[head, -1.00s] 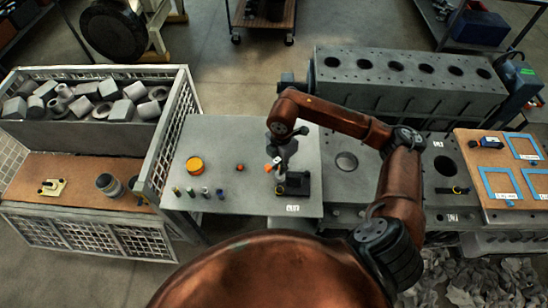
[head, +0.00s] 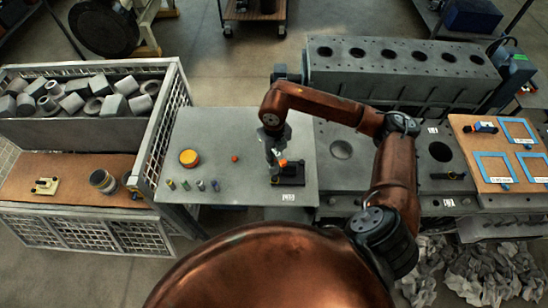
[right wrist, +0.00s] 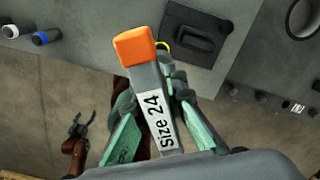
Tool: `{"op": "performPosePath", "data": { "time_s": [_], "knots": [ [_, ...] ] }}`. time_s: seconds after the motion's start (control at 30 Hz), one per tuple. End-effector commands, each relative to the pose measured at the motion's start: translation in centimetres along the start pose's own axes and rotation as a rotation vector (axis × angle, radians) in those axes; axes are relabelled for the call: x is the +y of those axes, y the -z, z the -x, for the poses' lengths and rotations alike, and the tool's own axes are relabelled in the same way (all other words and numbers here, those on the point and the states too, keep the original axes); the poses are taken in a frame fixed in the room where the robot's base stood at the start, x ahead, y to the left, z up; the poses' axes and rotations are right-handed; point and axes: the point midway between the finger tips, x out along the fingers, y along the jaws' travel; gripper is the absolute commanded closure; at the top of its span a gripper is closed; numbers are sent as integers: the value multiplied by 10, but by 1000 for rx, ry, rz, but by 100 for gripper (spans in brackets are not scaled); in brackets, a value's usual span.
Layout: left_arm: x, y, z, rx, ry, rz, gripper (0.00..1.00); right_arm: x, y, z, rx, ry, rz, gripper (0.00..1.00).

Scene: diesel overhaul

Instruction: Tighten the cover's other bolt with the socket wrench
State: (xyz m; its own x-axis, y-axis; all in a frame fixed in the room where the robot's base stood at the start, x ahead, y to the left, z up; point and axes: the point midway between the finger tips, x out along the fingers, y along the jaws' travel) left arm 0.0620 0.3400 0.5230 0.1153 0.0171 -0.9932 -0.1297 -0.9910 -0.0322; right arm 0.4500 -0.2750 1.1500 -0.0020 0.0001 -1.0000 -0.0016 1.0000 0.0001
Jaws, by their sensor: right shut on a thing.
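My right gripper (right wrist: 150,108) is shut on the socket wrench (right wrist: 155,90), a grey bar with an orange end and a "Size 24" label. In the head view the right gripper (head: 275,158) is over the front right of the grey bench top, and the wrench's orange end (head: 283,163) shows there. A black block with a flat plate (head: 291,174) is beside it; the plate (right wrist: 192,38) lies behind the wrench in the right wrist view. My left gripper (right wrist: 80,122) looks open and empty at the lower left.
A yellow-orange round container (head: 189,158), a small orange piece (head: 235,158) and several small cylinders (head: 201,185) stand on the bench (head: 240,135). A mesh-sided bin (head: 160,125) is left, an engine block (head: 400,70) behind right, a board with blue frames (head: 490,165) far right.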

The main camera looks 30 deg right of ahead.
Motion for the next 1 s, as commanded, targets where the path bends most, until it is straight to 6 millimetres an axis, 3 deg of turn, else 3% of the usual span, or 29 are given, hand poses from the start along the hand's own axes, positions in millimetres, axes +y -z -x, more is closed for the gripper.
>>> {"op": "performPosePath", "data": {
  "time_s": [0.4,0.5,1.0],
  "knots": [
    [2,-21,2,-26,-1,5,29,-1,0,-9,0,1,584,100],
    [2,-21,-23,-23,-1,4,29,-2,-1,-17,-4,4,720,100],
    [5,-26,-101,-20,-2,3,29,-1,-1,-29,-1,3,1445,100]
  ]
}}
